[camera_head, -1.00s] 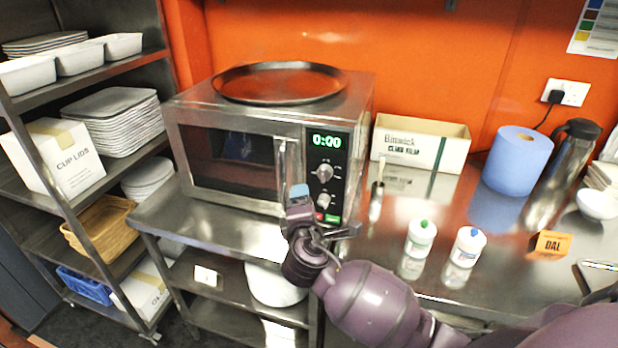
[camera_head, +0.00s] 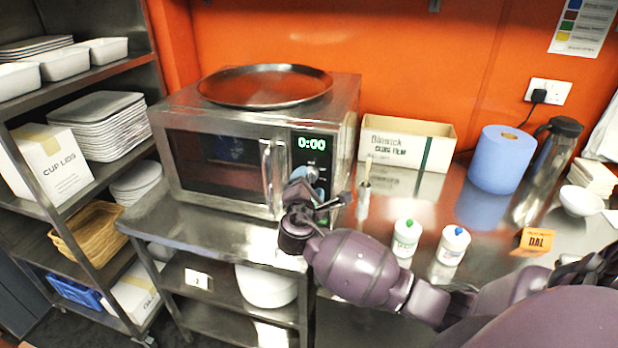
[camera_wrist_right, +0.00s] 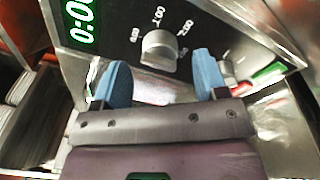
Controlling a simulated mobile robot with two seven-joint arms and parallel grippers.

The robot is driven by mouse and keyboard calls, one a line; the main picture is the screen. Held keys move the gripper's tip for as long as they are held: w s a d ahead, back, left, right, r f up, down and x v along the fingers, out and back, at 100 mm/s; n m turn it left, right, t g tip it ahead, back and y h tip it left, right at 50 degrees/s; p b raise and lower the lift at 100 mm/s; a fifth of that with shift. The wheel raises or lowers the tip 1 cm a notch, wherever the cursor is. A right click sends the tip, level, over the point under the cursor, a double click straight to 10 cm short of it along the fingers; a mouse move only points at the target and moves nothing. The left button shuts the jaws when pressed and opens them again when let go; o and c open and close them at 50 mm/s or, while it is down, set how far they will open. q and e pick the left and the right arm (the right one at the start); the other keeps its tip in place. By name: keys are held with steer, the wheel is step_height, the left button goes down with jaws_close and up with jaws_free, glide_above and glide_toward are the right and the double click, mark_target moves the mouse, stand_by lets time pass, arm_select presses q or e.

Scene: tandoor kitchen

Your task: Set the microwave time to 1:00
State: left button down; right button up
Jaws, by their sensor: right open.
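The steel microwave (camera_head: 222,118) stands on the steel counter. Its green display (camera_head: 311,144) reads 0:00, and part of that display (camera_wrist_right: 82,20) shows in the right wrist view. My right gripper (camera_head: 312,180) is in front of the control panel and hides much of it in the head view. In the right wrist view the open blue fingers (camera_wrist_right: 163,78) are spread below a round grey knob (camera_wrist_right: 159,47) with printed markings around it. I cannot tell whether they touch the panel. A green button (camera_wrist_right: 267,72) shows to the right. My left gripper is out of view.
The microwave's door handle (camera_head: 268,175) stands out just left of my right gripper. A round pan (camera_head: 265,86) lies on top. White bottles (camera_head: 406,238), a box (camera_head: 407,142) and a blue roll (camera_head: 497,158) are to the right. A shelf rack is at the left.

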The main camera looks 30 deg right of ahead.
steer(key=shift+x, duration=1.15)
steer(key=c, duration=0.9)
steer(key=shift+f, duration=0.1)
